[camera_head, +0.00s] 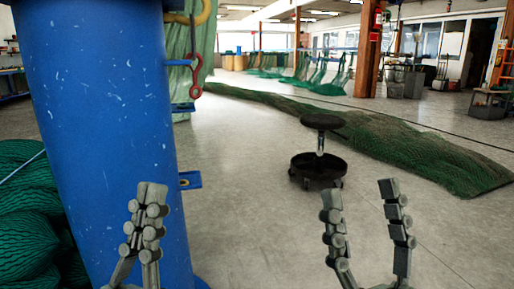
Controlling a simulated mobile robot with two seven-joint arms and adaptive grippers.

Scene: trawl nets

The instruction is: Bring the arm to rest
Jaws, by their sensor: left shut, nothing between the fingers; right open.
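My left gripper (148,205) shows at the lower left, pointing up in front of the blue column. Its fingers are together with nothing between them. My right gripper (360,200) shows at the lower right, pointing up over the bare floor. Its two fingers stand apart and nothing is between them. Both grippers are seen from behind, and the arms below them are mostly out of the picture.
A thick blue column (100,120) fills the left, with a red hook (195,80) beside it. Green netting (25,215) lies at the far left. A black stool (319,165) and a long net pile (400,150) stand beyond. Grey floor (250,220) between is clear.

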